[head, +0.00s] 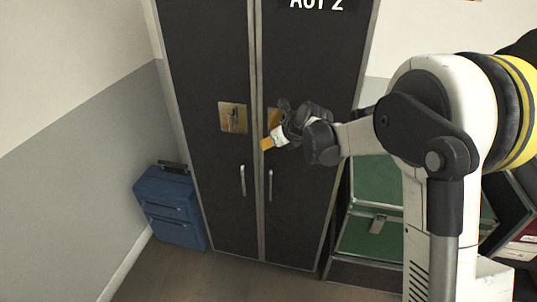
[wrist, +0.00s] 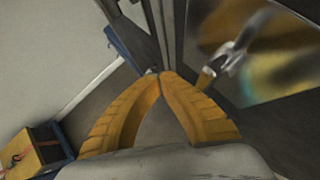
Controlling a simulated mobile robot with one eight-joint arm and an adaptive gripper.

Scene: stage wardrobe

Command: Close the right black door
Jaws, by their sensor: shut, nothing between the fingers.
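The right black door (head: 308,100) of the tall cabinet stands beside the left black door (head: 212,75). In the head view it looks flush or nearly flush with the frame; a small gap cannot be ruled out. Its upright metal handle (head: 270,185) is below my gripper. Its brass plate (head: 273,116) is partly hidden by my gripper and shows large in the wrist view (wrist: 265,45). My gripper (head: 266,144) is shut and empty, at the right door's inner edge near the seam. Its orange fingers meet at the tips (wrist: 160,75). Contact with the door cannot be told.
A blue case (head: 172,207) stands on the floor left of the cabinet, near the grey wall. A green-lined open case (head: 370,235) is at the right, beside the cabinet. Bare floor (head: 225,275) lies in front. A yellow box (wrist: 38,152) shows at the wrist view's lower left.

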